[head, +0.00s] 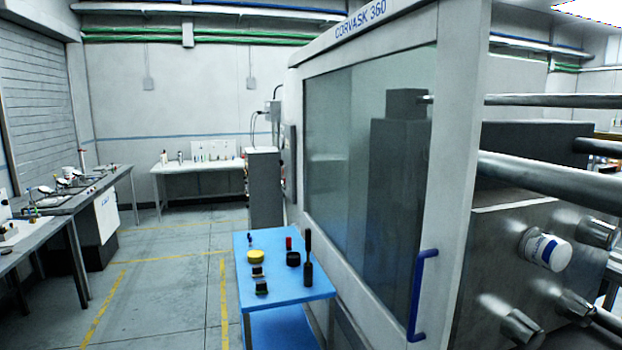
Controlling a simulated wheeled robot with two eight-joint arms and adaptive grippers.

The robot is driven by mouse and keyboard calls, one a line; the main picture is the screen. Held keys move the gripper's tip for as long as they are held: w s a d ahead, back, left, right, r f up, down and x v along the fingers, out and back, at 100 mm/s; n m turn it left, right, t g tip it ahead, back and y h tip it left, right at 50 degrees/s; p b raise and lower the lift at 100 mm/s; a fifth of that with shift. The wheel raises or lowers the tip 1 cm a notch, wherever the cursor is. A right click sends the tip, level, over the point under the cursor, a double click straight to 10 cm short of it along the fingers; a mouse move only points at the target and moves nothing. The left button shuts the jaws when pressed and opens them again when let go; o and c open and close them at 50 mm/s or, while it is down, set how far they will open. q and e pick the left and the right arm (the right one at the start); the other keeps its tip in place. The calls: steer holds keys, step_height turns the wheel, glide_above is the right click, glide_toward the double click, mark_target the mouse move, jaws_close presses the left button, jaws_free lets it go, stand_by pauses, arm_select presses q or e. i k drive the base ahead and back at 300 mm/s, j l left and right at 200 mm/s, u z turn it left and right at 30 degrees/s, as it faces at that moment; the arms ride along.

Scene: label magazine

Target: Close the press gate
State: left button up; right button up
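The press gate (455,170) is a pale framed panel with a large tinted window (365,150) and the lettering CORVASK 360 along the top. A blue vertical bar handle (415,300) sits low on its right edge. Neither of my grippers is in view.
A blue cart (285,275) with several small tools stands left of the gate, close to the machine. Workbenches (60,215) line the left wall, and a white table (195,168) stands at the back. The floor (165,280) between them is clear, with yellow lines.

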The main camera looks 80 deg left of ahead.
mark_target(460, 29)
steer(key=u, duration=2.6)
steer(key=j, duration=0.1)
steer(key=l, duration=0.1)
